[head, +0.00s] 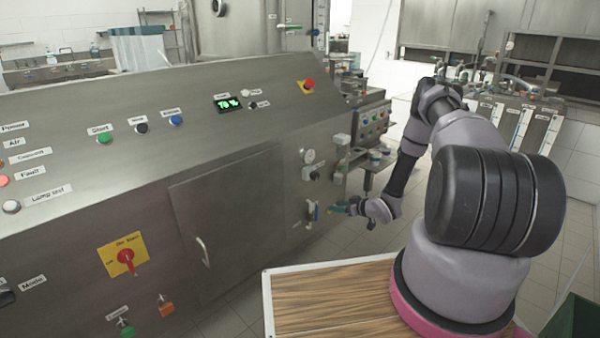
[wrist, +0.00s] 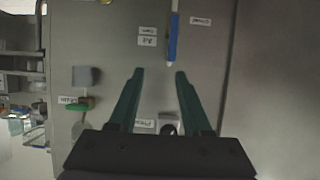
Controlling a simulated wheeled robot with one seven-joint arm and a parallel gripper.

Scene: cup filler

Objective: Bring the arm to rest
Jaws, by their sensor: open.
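My gripper (head: 341,208) is at the end of my arm, in front of the right part of the steel machine panel. In the wrist view its two green fingers (wrist: 157,75) are spread apart with nothing between them. A blue-handled valve lever (wrist: 173,40) is on the panel just beyond the fingertips. It also shows in the head view (head: 314,211), to the left of the gripper. The gripper looks apart from the lever, though the exact gap cannot be told.
The machine panel (head: 238,200) fills the left side, with buttons, a red rotary switch (head: 126,257) and a cupboard handle (head: 203,251). A pressure gauge (head: 309,156) sits above the lever. A wooden-topped surface (head: 330,298) lies beside my arm's base. Tiled floor is open behind the arm.

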